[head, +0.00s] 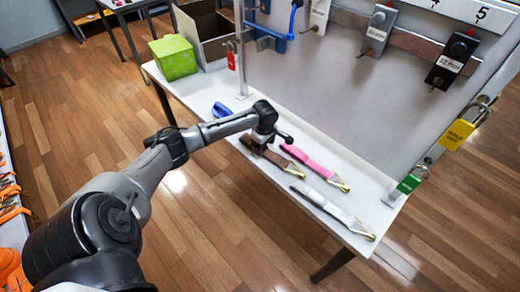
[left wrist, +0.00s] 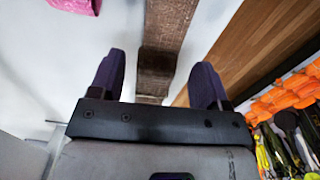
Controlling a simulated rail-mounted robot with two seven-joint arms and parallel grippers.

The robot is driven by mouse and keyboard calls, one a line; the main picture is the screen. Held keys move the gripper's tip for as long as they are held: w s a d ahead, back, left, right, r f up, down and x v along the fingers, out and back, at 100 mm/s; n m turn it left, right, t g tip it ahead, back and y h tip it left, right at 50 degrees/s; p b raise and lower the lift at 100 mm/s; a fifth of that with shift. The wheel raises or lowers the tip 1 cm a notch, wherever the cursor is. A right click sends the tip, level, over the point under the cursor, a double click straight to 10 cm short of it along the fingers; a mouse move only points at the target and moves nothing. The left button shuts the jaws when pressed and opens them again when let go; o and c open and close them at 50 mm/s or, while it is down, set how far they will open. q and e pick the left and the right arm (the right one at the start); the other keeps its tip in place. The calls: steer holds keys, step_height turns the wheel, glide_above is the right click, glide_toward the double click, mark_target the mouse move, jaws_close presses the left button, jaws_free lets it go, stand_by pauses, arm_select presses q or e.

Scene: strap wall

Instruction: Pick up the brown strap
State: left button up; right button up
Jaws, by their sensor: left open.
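The brown strap (head: 277,157) lies flat on the white table, with its metal hook end toward the lower right. My left gripper (head: 264,138) is just over the strap and hides part of it. In the left wrist view the brown strap (left wrist: 162,45) runs between the two spread fingers of my open left gripper (left wrist: 160,78). The fingers are not closed on it. I cannot tell how high the fingers are above the strap. My right gripper is not in view.
A pink strap (head: 312,164) lies close beside the brown one, and a pale grey strap (head: 335,210) lies nearer the table's front edge. A blue strap (head: 222,109) lies to the left. A green box (head: 173,57) stands at the far end. A grey panel (head: 320,80) rises behind.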

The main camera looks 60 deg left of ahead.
arm_select(q)
step_height(320, 180, down, 3)
steer(key=shift+r, duration=0.2)
steer(key=shift+r, duration=0.1)
steer(key=c, duration=1.1)
steer(key=shift+r, duration=0.1)
